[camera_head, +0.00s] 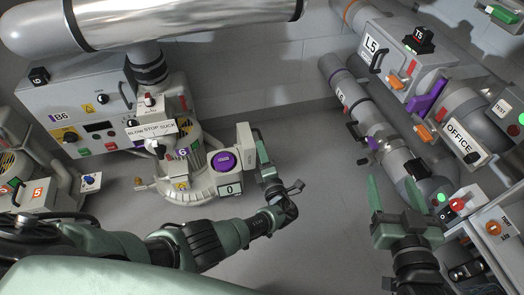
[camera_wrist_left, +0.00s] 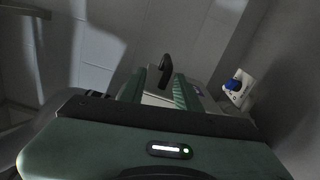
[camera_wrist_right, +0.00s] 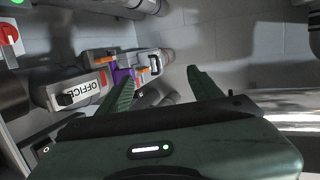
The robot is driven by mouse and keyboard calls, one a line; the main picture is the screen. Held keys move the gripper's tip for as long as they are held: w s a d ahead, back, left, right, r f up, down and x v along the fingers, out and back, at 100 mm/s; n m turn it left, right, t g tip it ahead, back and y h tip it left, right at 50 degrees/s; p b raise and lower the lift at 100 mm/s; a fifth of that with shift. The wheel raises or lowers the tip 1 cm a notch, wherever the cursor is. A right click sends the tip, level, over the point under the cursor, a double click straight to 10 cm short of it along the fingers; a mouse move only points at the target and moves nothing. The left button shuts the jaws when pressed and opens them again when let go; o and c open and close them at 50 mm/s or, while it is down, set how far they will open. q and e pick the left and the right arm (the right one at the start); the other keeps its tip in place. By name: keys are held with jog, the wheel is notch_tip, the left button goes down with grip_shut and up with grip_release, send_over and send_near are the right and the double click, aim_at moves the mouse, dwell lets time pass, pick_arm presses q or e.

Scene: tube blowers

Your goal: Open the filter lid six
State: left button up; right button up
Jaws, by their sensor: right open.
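Blower six is the pale grey machine (camera_head: 185,170) marked with a purple 6, left of centre in the head view. Its filter housing bears a purple round disc (camera_head: 223,161) and a "0" label below. A pale upright plate, seemingly the filter lid (camera_head: 245,149), stands at its right end. My left gripper (camera_head: 260,150) is right beside this plate. In the left wrist view its fingers (camera_wrist_left: 160,82) stand apart with a grey part and a black handle (camera_wrist_left: 165,68) showing between them; contact is unclear. My right gripper (camera_head: 389,198) is open and empty over the floor at right.
Pipes with an OFFICE label (camera_head: 463,142) and orange and purple parts line the right side. The grey floor (camera_head: 320,150) between is clear.

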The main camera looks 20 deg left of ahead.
jog(key=shift+f, duration=0.1)
pick_arm(q)
jog(key=p+v, duration=0.3)
jog(key=v, duration=0.6)
pick_arm(e)
jog(key=s+d+f+g+h, duration=0.2)
jog(key=s+d+f+g, duration=0.2)
jog(key=s+f+g, duration=0.4)
jog(key=shift+s+f, duration=0.7)
jog(key=shift+f, duration=0.8)
